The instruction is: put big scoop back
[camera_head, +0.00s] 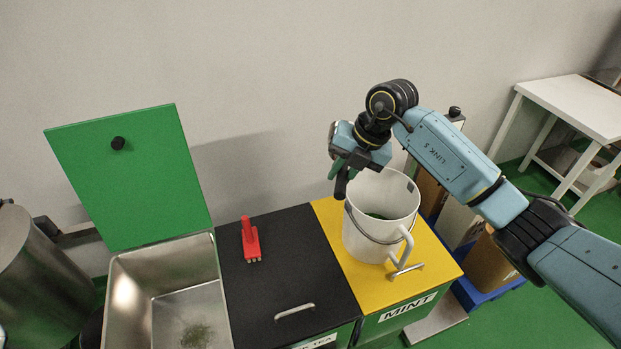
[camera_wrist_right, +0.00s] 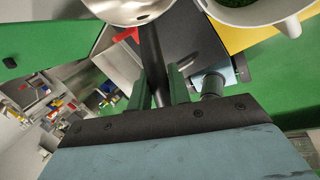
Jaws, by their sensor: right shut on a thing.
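My right gripper (camera_head: 347,168) is above and just left of the white bucket's rim in the head view. In the right wrist view, its two green fingers (camera_wrist_right: 159,82) are shut on the black handle of the big scoop (camera_wrist_right: 152,50). The scoop's shiny metal bowl (camera_wrist_right: 130,8) lies beyond the fingers, cut off by the top edge. In the head view the gripper hides most of the scoop. The white bucket (camera_head: 362,238) stands on the yellow MINT lid and holds green leaves; it also shows in the wrist view (camera_wrist_right: 272,18). My left gripper is not in view.
The yellow lid (camera_head: 437,262) adjoins a black lid (camera_head: 285,275) carrying a red tool (camera_head: 250,240). At left, a steel bin (camera_head: 135,270) has its green lid (camera_head: 130,180) raised, with some leaves inside. A white table (camera_head: 575,105) stands at far right.

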